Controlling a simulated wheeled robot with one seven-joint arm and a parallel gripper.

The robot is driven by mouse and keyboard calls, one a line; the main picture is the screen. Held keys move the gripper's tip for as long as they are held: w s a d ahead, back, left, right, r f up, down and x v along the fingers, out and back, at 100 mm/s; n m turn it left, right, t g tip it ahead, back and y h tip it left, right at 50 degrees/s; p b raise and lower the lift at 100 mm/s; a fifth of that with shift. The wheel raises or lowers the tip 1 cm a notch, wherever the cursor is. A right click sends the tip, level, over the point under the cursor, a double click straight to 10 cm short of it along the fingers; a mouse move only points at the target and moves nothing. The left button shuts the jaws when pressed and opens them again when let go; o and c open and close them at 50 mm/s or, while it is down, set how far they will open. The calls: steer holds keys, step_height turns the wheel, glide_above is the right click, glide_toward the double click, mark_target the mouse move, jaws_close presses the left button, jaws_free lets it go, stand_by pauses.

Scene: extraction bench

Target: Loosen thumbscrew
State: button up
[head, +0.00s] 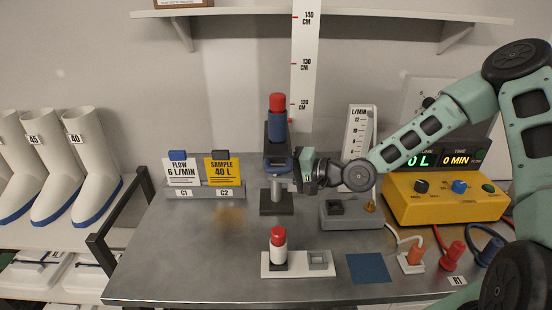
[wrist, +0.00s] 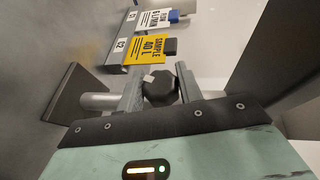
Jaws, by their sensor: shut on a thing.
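The thumbscrew is a dark, faceted knob (wrist: 160,88) in the wrist view, between the two fingers of my gripper (wrist: 158,90). My gripper is shut on it. In the head view my gripper (head: 305,166) reaches in from the right to the clamp stand (head: 276,190), at the height of its dark blue collar. The stand has a grey post on a dark square base and holds a blue cylinder with a red cap (head: 277,115) upright. The knob itself is hidden by my gripper in the head view.
Yellow SAMPLE 40 L (head: 223,171) and white FLOW 6 L/MIN (head: 184,171) cards stand left of the clamp stand. A yellow control box (head: 440,199) and a grey block (head: 350,215) are at right. A red-capped vial (head: 278,245) stands in front. Bare bench lies front left.

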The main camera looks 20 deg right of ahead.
steer(key=shift+h+p, duration=0.5)
steer(key=shift+p, duration=0.05)
steer(key=shift+f+g, duration=0.1)
steer(key=shift+g, duration=0.3)
steer(key=o, duration=1)
steer(key=v, duration=1.7)
steer(key=shift+s+d+p, duration=0.15)
steer(key=shift+p, duration=0.2)
